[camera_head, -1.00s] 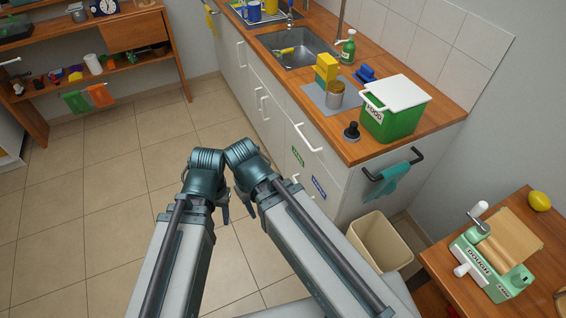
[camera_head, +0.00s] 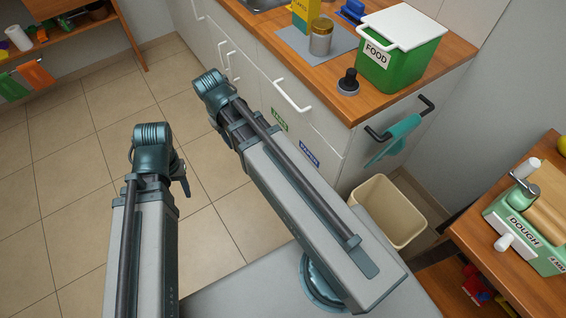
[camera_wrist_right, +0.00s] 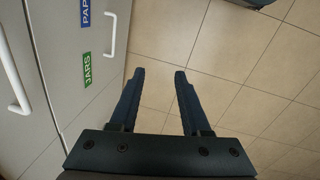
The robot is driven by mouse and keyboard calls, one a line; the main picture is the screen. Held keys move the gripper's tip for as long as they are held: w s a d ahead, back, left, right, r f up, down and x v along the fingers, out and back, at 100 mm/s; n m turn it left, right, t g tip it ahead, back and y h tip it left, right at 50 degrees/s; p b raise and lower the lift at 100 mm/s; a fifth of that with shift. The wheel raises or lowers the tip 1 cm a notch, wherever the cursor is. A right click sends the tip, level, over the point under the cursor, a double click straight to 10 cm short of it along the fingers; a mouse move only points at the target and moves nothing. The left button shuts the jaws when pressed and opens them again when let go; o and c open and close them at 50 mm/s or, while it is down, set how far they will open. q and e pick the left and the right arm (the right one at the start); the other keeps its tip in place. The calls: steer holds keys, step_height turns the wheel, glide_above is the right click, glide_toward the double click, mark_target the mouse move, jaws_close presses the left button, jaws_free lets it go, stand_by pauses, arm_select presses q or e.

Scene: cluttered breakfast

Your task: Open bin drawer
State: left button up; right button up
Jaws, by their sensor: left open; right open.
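The cabinet front (camera_head: 325,135) carries a green JARS label (camera_head: 279,119) and a blue label (camera_head: 309,153), partly behind my right arm. In the right wrist view the green JARS label (camera_wrist_right: 87,70) and the blue label (camera_wrist_right: 86,14) sit beside a white bar handle (camera_wrist_right: 111,35) on a closed front. My right gripper (camera_wrist_right: 154,74) is open and empty, with its fingers below and right of that handle, apart from it. My left gripper (camera_head: 183,182) hangs over the floor, open, away from the cabinet; its fingers are mostly hidden by its wrist.
Another white handle (camera_head: 292,97) is higher on the cabinet. A teal towel (camera_head: 398,138) hangs on the end rail. A beige waste bin (camera_head: 387,212) stands below it. A green FOOD box (camera_head: 402,50) is on the counter. The tiled floor (camera_head: 75,150) at left is clear.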

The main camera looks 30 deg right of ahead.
steer(key=w+d+f+m+b, duration=0.1)
steer(key=w+d+f+b, duration=0.3)
steer(key=d+f+b, duration=0.5)
steer(key=w+d+f+b, duration=0.4)
steer(key=d+f+b, duration=0.5)
steer(key=f, duration=0.3)
steer(key=shift+d+m+h, duration=0.25)
steer(key=shift+m+h, duration=0.05)
steer(key=shift+m, duration=0.1)
steer(key=shift+f+b, duration=0.1)
steer(key=shift+b, duration=0.25)
steer(key=d+f+b, duration=0.1)
steer(key=f+b, duration=0.8)
steer(key=d+f+b, duration=0.1)
steer(key=f+b, duration=0.3)
steer(key=shift+d+f, duration=0.2)
steer(key=shift+d, duration=0.1)
jaws_close()
